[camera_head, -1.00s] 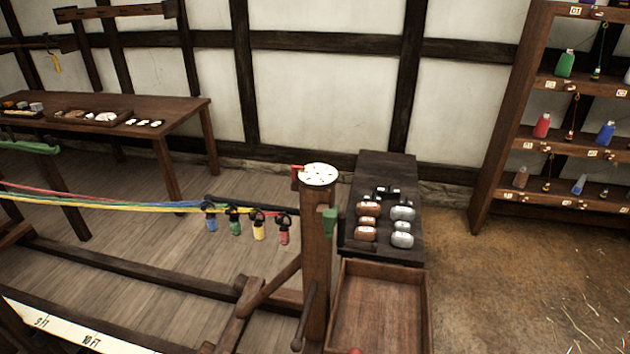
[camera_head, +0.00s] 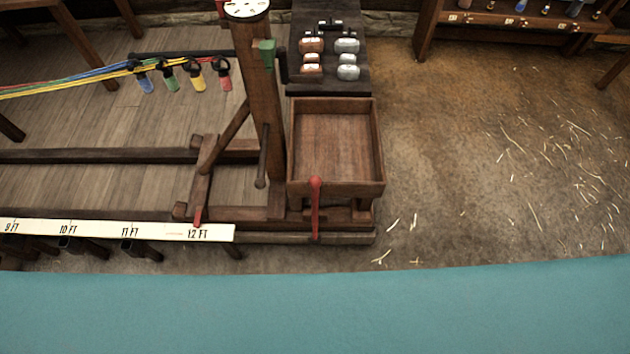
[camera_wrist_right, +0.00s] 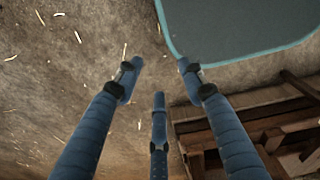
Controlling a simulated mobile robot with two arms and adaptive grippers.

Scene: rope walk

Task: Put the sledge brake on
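The sledge (camera_head: 275,212) is a dark wooden frame with a thick post (camera_head: 266,110) and an open, empty wooden box (camera_head: 380,150). A red-handled lever (camera_head: 316,207), which looks like the brake, stands at the front of the box, with its rounded end up. A dark lever (camera_head: 262,163) hangs along the post. My right gripper (camera_wrist_right: 158,76) has its fingers spread with nothing between them, above the brown floor. Wooden beams, probably the sledge, show at the right of the right wrist view (camera_wrist_right: 270,130). My left gripper is not in view.
A white foot scale (camera_head: 110,230) lies along the front rail. Copper and silver weights sit on a dark stand (camera_head: 345,85) behind the box. Straw-strewn floor (camera_head: 480,180) is open at right.

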